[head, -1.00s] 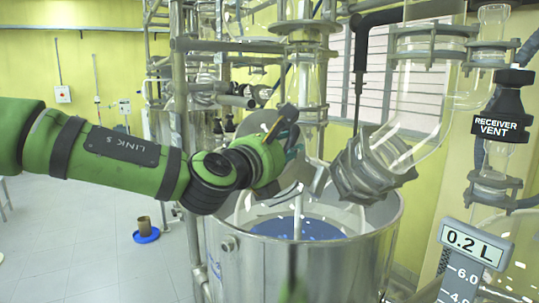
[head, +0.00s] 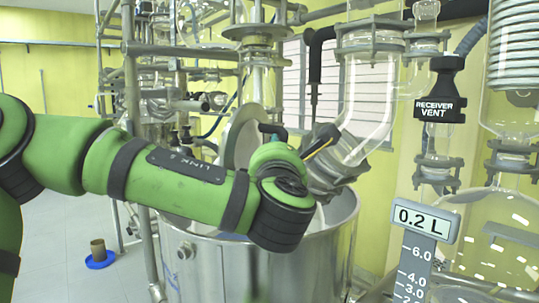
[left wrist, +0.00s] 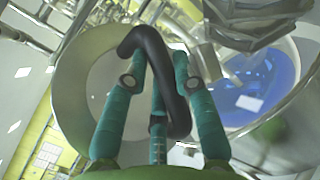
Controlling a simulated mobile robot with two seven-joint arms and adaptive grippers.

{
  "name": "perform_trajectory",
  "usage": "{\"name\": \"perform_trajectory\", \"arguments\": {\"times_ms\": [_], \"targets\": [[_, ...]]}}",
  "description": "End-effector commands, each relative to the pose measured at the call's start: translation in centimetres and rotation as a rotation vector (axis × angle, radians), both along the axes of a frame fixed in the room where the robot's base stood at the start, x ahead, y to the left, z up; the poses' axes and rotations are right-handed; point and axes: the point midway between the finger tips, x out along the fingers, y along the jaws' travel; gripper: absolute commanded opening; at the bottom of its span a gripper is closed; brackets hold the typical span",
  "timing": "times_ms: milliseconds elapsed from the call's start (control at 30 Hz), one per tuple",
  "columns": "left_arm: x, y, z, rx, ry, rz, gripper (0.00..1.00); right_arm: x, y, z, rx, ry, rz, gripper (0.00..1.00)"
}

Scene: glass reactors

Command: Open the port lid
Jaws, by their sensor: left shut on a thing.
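The port lid (head: 240,136) is a round grey disc standing steeply tilted at the back left of the steel vessel (head: 225,262). In the left wrist view the lid (left wrist: 72,85) fills the middle and left, with a black curved handle (left wrist: 150,45) in front of it. My left gripper (left wrist: 158,100), with teal fingers, is shut on this handle. In the head view my left gripper (head: 277,137) is mostly hidden behind my green arm. Blue contents (left wrist: 262,88) show through the vessel's opening beside the lid. My right gripper is not in view.
A clamped glass elbow (head: 365,130) comes down over the vessel's right side, close to my left wrist. Metal pipes (head: 130,100) stand behind and left. A receiver vent (head: 440,95) and a 0.2 L scale (head: 420,225) are at right. A brown cup stands on a blue dish (head: 100,262) on the floor.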

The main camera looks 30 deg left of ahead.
Motion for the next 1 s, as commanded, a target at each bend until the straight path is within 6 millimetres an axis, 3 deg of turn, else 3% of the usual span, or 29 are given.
{"name": "perform_trajectory", "arguments": {"times_ms": [33,333,367,400,867,1000], "targets": [[-0.01,-0.19,0.91,0.004,-0.021,-0.004,0.00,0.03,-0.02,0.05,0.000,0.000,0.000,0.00],[-0.04,-0.20,1.08,0.003,-0.024,-0.004,0.00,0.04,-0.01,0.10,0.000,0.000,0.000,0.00],[-0.04,-0.19,1.09,0.003,-0.024,-0.004,0.39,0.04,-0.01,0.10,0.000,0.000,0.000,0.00],[-0.04,-0.19,1.09,0.003,-0.024,-0.004,0.52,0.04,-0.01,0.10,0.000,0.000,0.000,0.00],[-0.04,-0.10,0.47,0.002,-0.012,-0.002,0.52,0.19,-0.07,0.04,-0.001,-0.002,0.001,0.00],[-0.85,-0.58,0.32,0.002,-0.010,-0.004,0.52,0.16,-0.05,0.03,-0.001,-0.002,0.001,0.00]]}}
